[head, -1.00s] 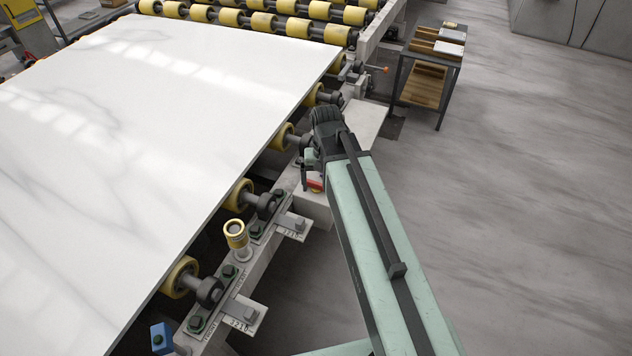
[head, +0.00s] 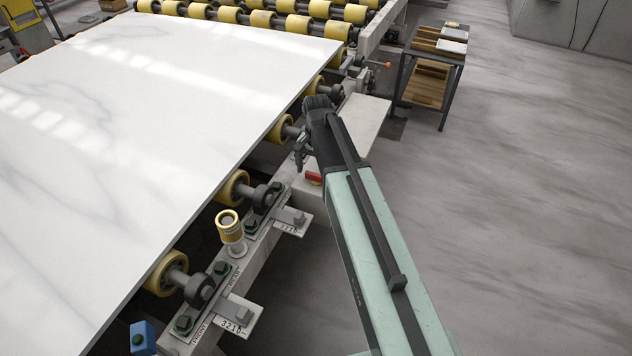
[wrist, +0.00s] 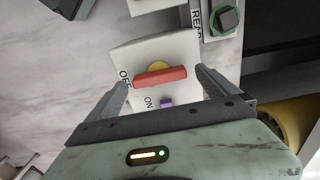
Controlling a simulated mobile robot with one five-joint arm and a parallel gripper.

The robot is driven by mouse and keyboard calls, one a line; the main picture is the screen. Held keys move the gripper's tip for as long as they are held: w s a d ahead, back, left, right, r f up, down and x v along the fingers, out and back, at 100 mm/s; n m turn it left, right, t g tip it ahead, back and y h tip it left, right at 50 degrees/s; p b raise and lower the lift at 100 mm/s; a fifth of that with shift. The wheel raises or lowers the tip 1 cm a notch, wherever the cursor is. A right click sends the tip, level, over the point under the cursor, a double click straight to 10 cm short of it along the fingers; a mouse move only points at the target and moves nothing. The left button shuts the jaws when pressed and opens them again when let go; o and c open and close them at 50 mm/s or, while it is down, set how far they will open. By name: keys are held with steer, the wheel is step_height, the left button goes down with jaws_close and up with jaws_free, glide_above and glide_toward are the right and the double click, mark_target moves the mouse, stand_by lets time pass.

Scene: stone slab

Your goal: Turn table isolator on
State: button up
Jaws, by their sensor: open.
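The isolator is a white box with a red handle (wrist: 160,77) on a yellow disc, between the fingers of my gripper (wrist: 163,84) in the wrist view. The lettering OFF stands at the handle's left end and ON below it. The handle lies almost across the picture, its left end near OFF. The fingers are open, one to each side of the handle; I cannot tell whether either touches it. In the head view a small part of the red handle (head: 314,178) shows beside my gripper (head: 299,158), and my arm hides most of the box.
A large white stone slab (head: 150,110) lies on yellow rollers to the left. A yellow-topped post (head: 229,226) and bolted brackets stand on the table's rail. A trolley (head: 436,65) stands at the back right. The floor on the right is clear.

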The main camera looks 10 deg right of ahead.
steer(key=shift+f, duration=0.65)
steer(key=shift+r, duration=0.15)
steer(key=shift+c, duration=0.4)
